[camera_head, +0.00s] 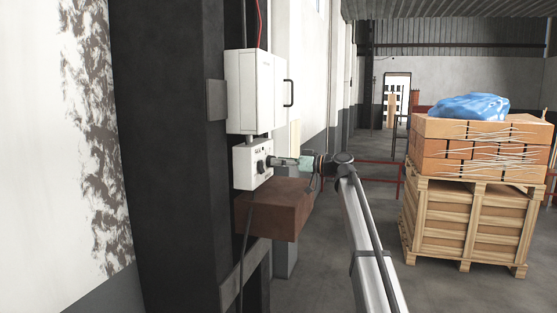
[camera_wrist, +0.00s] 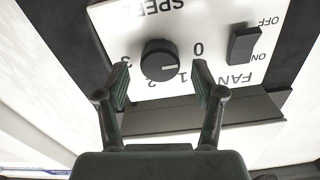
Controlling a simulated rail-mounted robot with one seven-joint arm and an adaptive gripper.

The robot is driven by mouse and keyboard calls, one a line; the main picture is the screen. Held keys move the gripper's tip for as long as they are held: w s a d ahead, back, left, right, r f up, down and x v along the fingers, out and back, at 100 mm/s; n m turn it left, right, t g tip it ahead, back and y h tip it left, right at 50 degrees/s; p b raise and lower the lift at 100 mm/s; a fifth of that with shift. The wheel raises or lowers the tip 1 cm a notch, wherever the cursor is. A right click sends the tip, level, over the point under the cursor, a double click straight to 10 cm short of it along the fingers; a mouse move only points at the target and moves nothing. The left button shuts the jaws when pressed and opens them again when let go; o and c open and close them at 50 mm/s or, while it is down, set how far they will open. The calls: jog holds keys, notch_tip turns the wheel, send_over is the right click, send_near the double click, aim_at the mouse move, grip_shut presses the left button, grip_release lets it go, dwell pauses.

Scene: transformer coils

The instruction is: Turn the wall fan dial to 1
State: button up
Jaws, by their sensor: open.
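The black round fan dial (camera_wrist: 158,58) is on a white control panel (camera_wrist: 135,25), seen upside down in the wrist view, with 0, 1, 2 and 3 printed around it. Its white pointer line points right in the picture, roughly between 0 and 1. My gripper (camera_wrist: 162,82) is open, its two fingers on either side of the dial and apart from it in the picture; I cannot tell how deep they reach. In the head view the white fan box (camera_head: 246,167) is on the dark column, with my gripper (camera_head: 275,162) close to its front.
A black ON/OFF rocker switch (camera_wrist: 243,43) is beside the dial. A larger white cabinet (camera_head: 250,90) with a black handle is above the fan box, and a brown block (camera_head: 275,208) is below it. A loaded pallet crate (camera_head: 465,225) stands at the right.

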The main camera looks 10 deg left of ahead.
jog(key=shift+a, duration=0.35)
jog(key=c, duration=1.1)
jog(key=shift+c, duration=0.2)
jog(key=shift+m, duration=0.3)
jog(key=m+b, duration=0.2)
jog(key=m, duration=0.9)
jog(key=shift+w, duration=0.15)
